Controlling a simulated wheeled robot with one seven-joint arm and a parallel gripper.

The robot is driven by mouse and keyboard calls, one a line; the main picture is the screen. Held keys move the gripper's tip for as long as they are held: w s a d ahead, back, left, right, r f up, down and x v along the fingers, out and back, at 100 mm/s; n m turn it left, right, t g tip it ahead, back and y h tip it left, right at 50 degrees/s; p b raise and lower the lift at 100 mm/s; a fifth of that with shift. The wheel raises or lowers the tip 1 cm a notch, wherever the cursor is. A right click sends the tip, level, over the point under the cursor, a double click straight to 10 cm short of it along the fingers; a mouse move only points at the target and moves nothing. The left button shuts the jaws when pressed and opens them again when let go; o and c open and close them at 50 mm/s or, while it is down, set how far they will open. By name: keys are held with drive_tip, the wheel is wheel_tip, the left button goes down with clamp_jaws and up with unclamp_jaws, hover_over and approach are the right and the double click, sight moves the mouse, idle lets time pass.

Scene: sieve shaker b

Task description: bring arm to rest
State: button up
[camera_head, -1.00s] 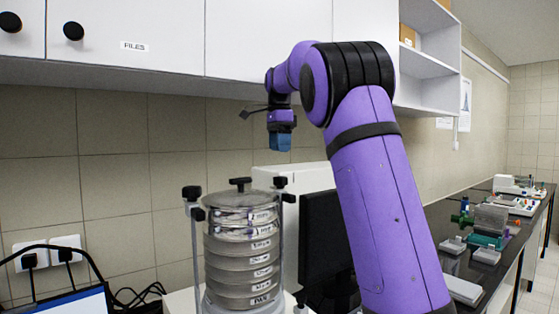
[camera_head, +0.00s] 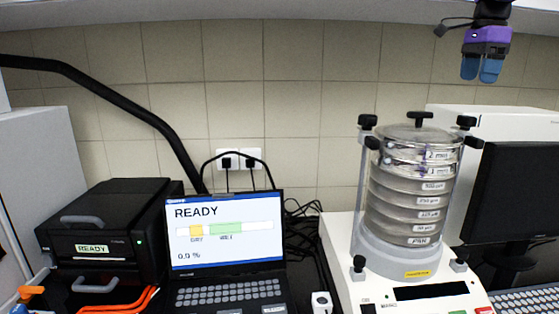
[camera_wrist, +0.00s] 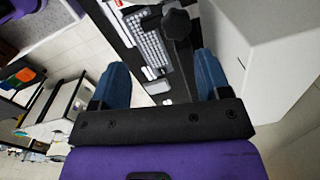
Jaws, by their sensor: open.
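My gripper (camera_head: 481,70) hangs at the top right of the head view, above and to the right of the sieve stack, apart from everything. Its two blue fingers point down, and nothing is between them. In the wrist view the gripper (camera_wrist: 165,88) shows both blue fingers spread wide and empty. Most of my arm is out of the head view.
The sieve shaker (camera_head: 400,262) with its clamped sieve stack (camera_head: 412,200) stands right of centre. A dark monitor (camera_head: 520,205) is to its right. A laptop (camera_head: 225,232) reading READY and a black device (camera_head: 105,235) stand to the left. A cabinet underside (camera_head: 250,14) spans the top.

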drive_tip(key=s+a+f+n+t, duration=0.1)
drive_tip(key=s+a+f+n, duration=0.5)
drive_tip(key=s, duration=0.4)
drive_tip(key=s+a+f+n+t, duration=0.2)
drive_tip(key=s+a+f+n, duration=0.4)
drive_tip(key=s, duration=0.5)
drive_tip(key=s+a+f+n+t, duration=0.1)
drive_tip(key=s+a+f+n, duration=0.4)
drive_tip(key=s, duration=0.5)
wheel_tip(320, 180, down, 2)
drive_tip(key=n, duration=0.3)
drive_tip(key=shift+s+a+t, duration=0.2)
drive_tip(key=shift+a+t, duration=0.1)
drive_tip(key=shift+a, duration=0.1)
